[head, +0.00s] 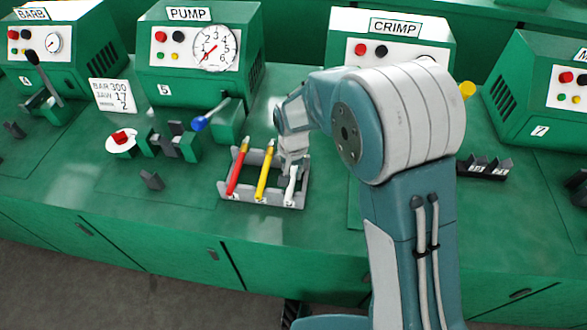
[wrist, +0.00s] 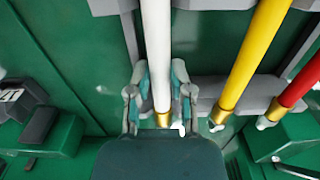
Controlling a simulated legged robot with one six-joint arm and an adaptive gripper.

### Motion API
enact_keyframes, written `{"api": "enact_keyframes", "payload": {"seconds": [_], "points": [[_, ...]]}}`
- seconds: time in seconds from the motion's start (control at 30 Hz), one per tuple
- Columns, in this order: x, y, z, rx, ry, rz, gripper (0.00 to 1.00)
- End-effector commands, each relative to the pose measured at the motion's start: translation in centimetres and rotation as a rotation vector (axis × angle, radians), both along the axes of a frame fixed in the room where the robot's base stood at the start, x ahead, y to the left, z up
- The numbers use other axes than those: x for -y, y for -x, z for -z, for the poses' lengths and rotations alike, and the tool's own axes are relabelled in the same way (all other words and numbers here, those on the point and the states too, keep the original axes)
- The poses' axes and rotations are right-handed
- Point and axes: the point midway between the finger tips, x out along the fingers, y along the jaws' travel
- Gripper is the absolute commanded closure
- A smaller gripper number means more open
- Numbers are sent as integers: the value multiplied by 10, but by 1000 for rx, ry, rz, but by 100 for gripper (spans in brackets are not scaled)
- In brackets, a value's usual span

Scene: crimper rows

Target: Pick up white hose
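The white hose (wrist: 157,45) lies at the right end of a grey rack (head: 240,190), and its lower end shows in the head view (head: 291,189). My gripper (wrist: 160,70) has one finger on each side of the white hose near its brass-coloured end. The fingers look very close to the hose, but I cannot tell whether they press on it. In the head view my gripper (head: 292,160) is low over the rack and hides the hose's upper part. A yellow hose (head: 265,172) and a red hose (head: 238,167) lie beside it in the rack.
The PUMP machine (head: 188,80) stands behind the rack, with a blue-knobbed lever (head: 200,123) close by. A white dish with a red piece (head: 121,139) is to the left. The green bench (head: 180,215) is clear in front of the rack.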

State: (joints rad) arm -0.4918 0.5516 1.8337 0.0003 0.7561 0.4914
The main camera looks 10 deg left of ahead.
Motion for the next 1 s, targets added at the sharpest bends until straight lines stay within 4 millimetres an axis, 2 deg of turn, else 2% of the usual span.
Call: {"api": "enact_keyframes", "payload": {"seconds": [0.47, 0.7, 1.0], "points": [[-1, 0, -3, 1, -1, 0, 100], [-1, -1, -31, 4, -3, 0, 100], [13, 25, -66, 3, -3, 0, 100]]}}
